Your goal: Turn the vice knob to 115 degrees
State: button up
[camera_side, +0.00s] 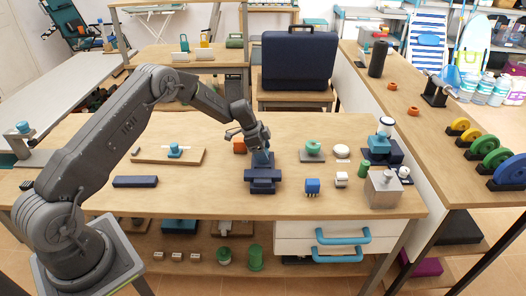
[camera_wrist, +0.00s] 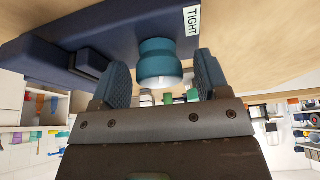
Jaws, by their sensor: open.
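The dark blue vice (camera_side: 263,180) stands on the wooden bench in the side view. Its body (camera_wrist: 60,40) also fills the upper left of the wrist view, with a white "TIGHT" label on it. The teal knob (camera_wrist: 163,62) sticks out from the vice between my two fingers. My gripper (camera_side: 258,152) is at the vice, its fingers spread on either side of the knob in the wrist view (camera_wrist: 165,82). The fingers are open, and I see no clear grip on the knob. In the side view the knob is largely hidden by my gripper. The knob's angle cannot be read.
A metal box (camera_side: 383,189) stands at the bench's right end.

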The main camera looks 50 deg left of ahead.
jog(key=v, duration=1.4)
jog(key=shift+s+d+f, duration=0.1)
jog(key=d+n+t+y, duration=0.1)
jog(key=d+n+y, duration=0.5)
jog(key=n, duration=0.9)
jog(key=x, duration=1.3)
jog(key=shift+s+d+f, duration=0.3)
jog(key=shift+s, duration=0.05)
